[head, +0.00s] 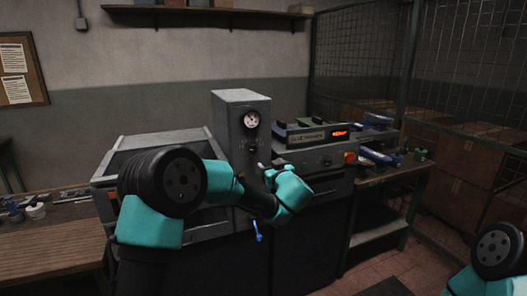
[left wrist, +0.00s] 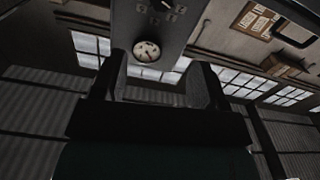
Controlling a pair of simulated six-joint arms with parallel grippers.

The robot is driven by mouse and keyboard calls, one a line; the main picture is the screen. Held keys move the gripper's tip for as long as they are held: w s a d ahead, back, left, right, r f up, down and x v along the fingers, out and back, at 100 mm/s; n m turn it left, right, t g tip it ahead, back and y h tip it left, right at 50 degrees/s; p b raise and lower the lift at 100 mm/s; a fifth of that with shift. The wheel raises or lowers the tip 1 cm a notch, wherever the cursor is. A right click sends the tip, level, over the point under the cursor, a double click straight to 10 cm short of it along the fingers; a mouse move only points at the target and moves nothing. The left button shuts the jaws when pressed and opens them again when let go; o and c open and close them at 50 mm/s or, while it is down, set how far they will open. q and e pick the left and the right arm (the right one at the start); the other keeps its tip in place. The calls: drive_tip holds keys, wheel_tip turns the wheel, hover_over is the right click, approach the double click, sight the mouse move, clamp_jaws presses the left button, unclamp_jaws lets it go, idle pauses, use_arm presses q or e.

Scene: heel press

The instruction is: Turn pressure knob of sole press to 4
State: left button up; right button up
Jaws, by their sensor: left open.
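The sole press stands as a grey upright housing (head: 240,103) at the middle of the head view. Its round white dial gauge (head: 251,119) faces forward, and the dark pressure knob (head: 251,145) is below it. The left wrist view shows the housing upside down, with the gauge (left wrist: 146,50) between the finger lines and small scale marks near the top edge. The knob's setting is too small to read. My left gripper (head: 264,167) is in front of the housing, just below and right of the knob. Its fingers (left wrist: 158,85) are apart and empty. My right gripper is out of view.
A machine with an orange display (head: 340,133) and a red button (head: 349,157) adjoins the housing on the right. A grey open bin (head: 125,142) is on the left. A blue handle (head: 257,231) hangs below my left wrist. Wooden benches (head: 50,240) flank both sides.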

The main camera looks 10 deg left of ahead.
use_arm(q)
drive_tip(key=shift+w+a, duration=0.1)
drive_tip(key=shift+a, duration=0.05)
approach(253, 150)
drive_tip(key=x, duration=0.9)
drive_tip(key=shift+w+a+r, duration=0.1)
drive_tip(key=shift+w+a, duration=0.05)
drive_tip(key=shift+w, duration=0.2)
drive_tip(key=shift+c, duration=0.2)
drive_tip(key=c, duration=0.9)
